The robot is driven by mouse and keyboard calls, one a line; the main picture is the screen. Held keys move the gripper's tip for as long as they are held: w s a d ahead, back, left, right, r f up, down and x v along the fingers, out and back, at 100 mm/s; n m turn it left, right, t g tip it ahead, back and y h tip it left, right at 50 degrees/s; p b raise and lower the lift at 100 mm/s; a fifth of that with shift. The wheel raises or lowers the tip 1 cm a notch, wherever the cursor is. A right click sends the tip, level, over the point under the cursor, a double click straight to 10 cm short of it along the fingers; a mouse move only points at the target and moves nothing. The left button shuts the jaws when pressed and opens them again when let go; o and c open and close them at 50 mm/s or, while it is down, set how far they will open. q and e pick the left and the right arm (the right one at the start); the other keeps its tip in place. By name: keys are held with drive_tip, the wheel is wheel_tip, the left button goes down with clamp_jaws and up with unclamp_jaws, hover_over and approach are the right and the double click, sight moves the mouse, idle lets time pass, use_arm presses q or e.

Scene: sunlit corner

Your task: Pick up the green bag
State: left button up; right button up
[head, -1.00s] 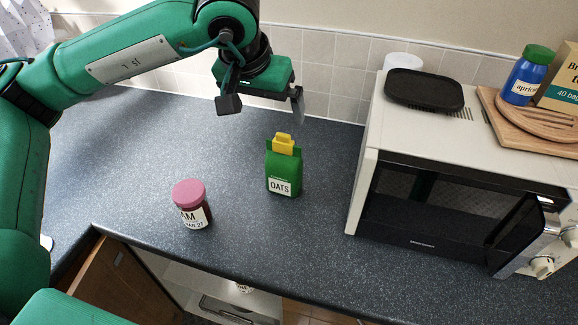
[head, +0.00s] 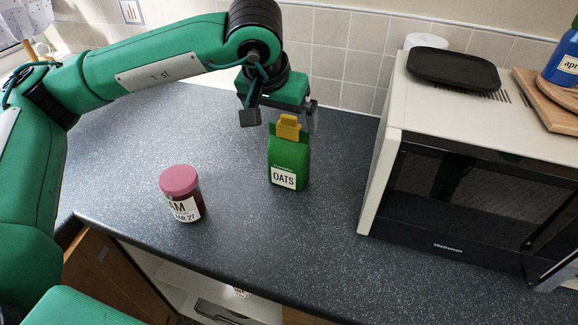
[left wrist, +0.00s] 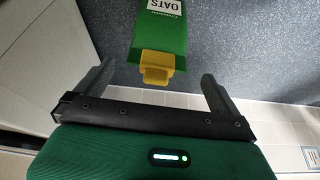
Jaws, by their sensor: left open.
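The green bag (head: 289,160) is labelled OATS and has a yellow clip (head: 288,127) at its top. It stands upright on the dark worktop, left of the microwave. In the left wrist view the bag (left wrist: 165,28) shows at the top, with its yellow clip (left wrist: 156,68) pointing toward the jaws. My left gripper (head: 280,122) is open and just above and around the level of the clip in the head view. In the left wrist view its two fingers (left wrist: 158,88) lie apart on either side of the clip, with nothing held. My right gripper is in neither view.
A jam jar (head: 182,194) with a pink lid stands left of the bag, near the front edge. The microwave (head: 455,170) stands to the right with a black tray (head: 453,68) on top. The tiled wall (head: 345,60) is behind. An open cupboard lies below the worktop.

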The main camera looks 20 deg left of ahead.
sight(288, 134)
use_arm(q)
drive_tip(key=shift+b+x, duration=0.35)
drive_tip(key=shift+x, duration=1.15)
drive_tip(key=b+x, duration=0.1)
drive_tip(key=x, duration=0.3)
drive_tip(key=shift+w+d+f, duration=0.2)
drive_tip(key=shift+f, duration=0.1)
drive_tip(key=shift+w+f, duration=0.1)
drive_tip(key=shift+f, duration=0.15)
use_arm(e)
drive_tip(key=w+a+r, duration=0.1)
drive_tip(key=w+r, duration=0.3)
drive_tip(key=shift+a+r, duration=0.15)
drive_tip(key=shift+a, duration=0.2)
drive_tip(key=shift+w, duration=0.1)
use_arm(q)
drive_tip(key=c, duration=1.3)
drive_tip(key=shift+c, duration=0.4)
drive_tip(key=shift+r, duration=0.15)
